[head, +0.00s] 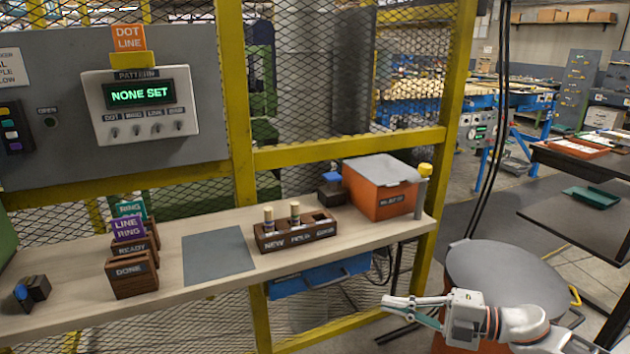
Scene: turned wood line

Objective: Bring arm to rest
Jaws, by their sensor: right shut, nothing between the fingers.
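My right gripper (412,306) is at the lower right of the head view, out in front of the bench and below its top. Its fingers point left. They are shut and empty. The right arm comes in from the lower right corner. It passes in front of a bin with a round grey lid (508,272). My left gripper does not show.
The bench (215,300) carries a wooden block (295,232) with pegs, a grey mat (218,255), a box marked DONE (132,275) and an orange box (381,188). A yellow-framed mesh fence stands behind. A dark table (585,215) is at the right.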

